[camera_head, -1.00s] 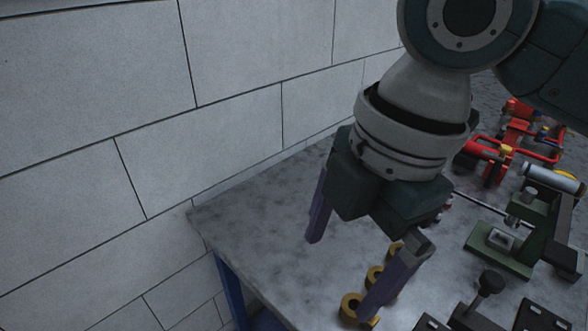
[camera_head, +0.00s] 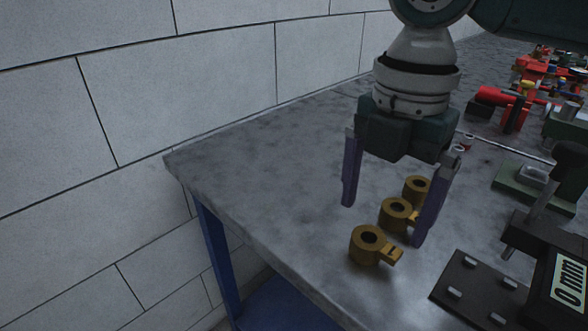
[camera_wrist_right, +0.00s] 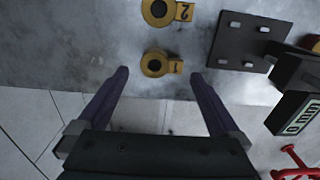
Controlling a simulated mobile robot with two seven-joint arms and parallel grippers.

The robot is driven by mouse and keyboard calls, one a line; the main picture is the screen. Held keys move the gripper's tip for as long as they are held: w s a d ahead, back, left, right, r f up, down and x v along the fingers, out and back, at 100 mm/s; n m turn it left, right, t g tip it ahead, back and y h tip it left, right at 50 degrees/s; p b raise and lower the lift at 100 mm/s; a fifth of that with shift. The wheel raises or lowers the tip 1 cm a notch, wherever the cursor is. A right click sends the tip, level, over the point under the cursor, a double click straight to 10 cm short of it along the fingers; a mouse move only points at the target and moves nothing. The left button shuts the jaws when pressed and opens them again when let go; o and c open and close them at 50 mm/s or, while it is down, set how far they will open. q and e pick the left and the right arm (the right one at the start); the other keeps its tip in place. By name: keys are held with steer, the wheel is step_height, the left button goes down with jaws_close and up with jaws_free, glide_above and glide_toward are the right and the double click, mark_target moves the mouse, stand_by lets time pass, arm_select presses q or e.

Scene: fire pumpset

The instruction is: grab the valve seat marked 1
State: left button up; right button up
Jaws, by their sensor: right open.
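Brass ring-shaped valve seats with flat tags stand in a row on the grey tabletop. In the right wrist view, the valve seat marked 1 (camera_wrist_right: 158,64) lies ahead, centred between my fingers, its tag pointing right. My right gripper (camera_head: 384,223) is open and empty above the row, fingers pointing down on either side. Its fingers also show in the right wrist view (camera_wrist_right: 160,74), apart from the seat. My left gripper is not in view.
The valve seat marked 2 (camera_wrist_right: 160,12) is beyond seat 1; a third seat (camera_head: 417,188) stands farthest back. A black pegged plate (camera_head: 470,287) and a digital gauge (camera_head: 568,284) are to the right. The table's left part is bare, beside a tiled wall (camera_head: 220,85).

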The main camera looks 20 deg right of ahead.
mark_target(377, 242)
steer(key=f, duration=0.4)
steer(key=shift+s+f+b, duration=0.25)
steer(key=shift+b, duration=0.05)
steer(key=shift+c, duration=0.4)
steer(key=shift+r, duration=0.1)
steer(key=c, duration=1.5)
